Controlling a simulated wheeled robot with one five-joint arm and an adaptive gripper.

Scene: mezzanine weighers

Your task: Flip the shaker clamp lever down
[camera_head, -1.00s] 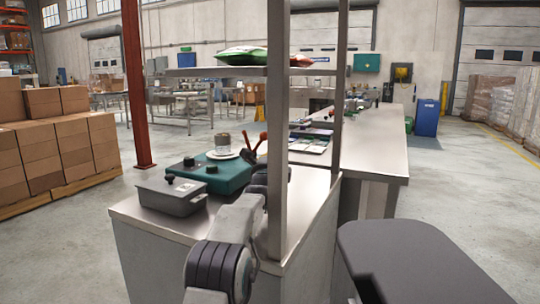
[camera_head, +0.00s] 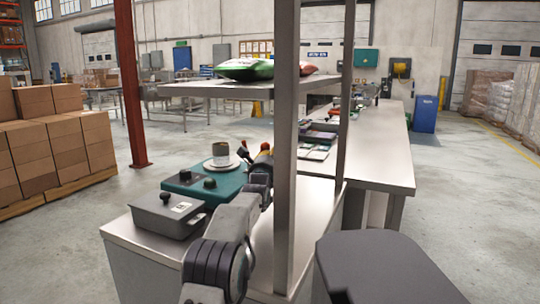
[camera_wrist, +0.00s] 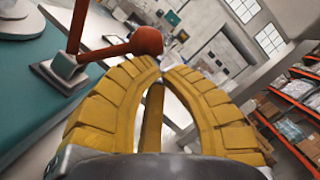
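In the wrist view, the clamp lever (camera_wrist: 107,50) is red with a round knob (camera_wrist: 148,40). It rises from a small grey base at the shaker's edge, and a second red bar stands upright from there. My gripper (camera_wrist: 162,70) has yellow fingers, tips together, with nothing between them. The knob is just beyond and left of the tips; I cannot tell whether they touch. In the head view, my gripper (camera_head: 265,150) is right of the shaker, partly hidden by my arm.
A grey box (camera_head: 167,215) sits in front of the shaker. A metal post (camera_head: 286,160) rises close right of my arm and supports a shelf (camera_head: 215,90) with bags. The long bench (camera_head: 375,150) extends behind. Stacked cartons (camera_head: 60,150) stand at left.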

